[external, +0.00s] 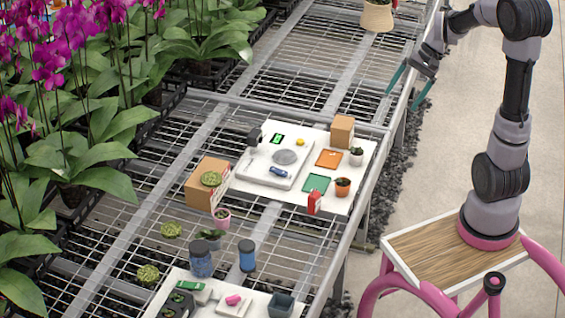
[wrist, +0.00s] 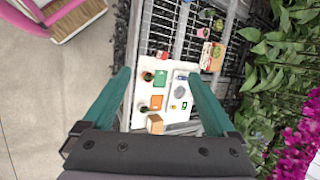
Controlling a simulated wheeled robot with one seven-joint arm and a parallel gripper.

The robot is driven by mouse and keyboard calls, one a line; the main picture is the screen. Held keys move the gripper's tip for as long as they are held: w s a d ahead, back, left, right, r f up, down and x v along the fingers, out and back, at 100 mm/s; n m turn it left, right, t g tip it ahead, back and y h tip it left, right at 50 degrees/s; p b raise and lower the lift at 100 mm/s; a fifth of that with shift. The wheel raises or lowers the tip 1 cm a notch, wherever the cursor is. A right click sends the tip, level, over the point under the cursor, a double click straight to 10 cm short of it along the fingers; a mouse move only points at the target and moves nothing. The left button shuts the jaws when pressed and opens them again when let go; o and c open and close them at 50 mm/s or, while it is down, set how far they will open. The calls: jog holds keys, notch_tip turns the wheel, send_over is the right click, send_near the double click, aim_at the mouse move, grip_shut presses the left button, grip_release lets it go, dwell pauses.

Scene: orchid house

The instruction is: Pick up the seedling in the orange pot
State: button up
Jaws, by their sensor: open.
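The orange pot (external: 342,188) with a small green seedling stands on the right side of a white board (external: 362,172), beside a green square (external: 316,183). In the wrist view the seedling in its pot (wrist: 147,76) is small and seen from above, between my fingers and left of the green square (wrist: 161,82). My gripper (external: 402,100) has two teal fingers, spread wide and empty. It is high above the bench's right edge, well away from the pot. In the wrist view my gripper (wrist: 159,74) frames the board from far above.
A white pot with a plant (external: 356,157) and a brown box (external: 342,131) stand behind the orange pot; a red-and-white carton (external: 314,203) stands in front left. A scale (external: 275,160) takes the board's left. Orchids (external: 100,110) line the left. The aisle right is clear.

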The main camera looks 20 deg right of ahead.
aim_at(344, 184)
jog(key=w+f+m+y, duration=0.4)
jog(key=w+f, duration=0.2)
jog(key=f, duration=0.5)
jog(key=w+f+m+y, duration=0.35)
jog(key=w+f, duration=0.25)
jog(key=f, duration=0.4)
notch_tip(344, 184, down, 23)
jog(key=w+d+m+t+y, duration=0.1)
jog(key=d+m+t+y, duration=0.15)
jog(key=m+t, duration=0.65)
jog(key=shift+m+g, duration=0.5)
jog(key=shift+m, duration=0.25)
jog(key=x, duration=0.4)
jog(key=shift+w+a, duration=0.2)
jog(key=shift+r+x, duration=0.1)
jog(key=shift+x, duration=1.35)
jog(key=shift+r+x, duration=0.15)
jog(key=shift+x, duration=1.3)
jog(key=shift+w, duration=0.1)
jog(key=c, duration=1.4)
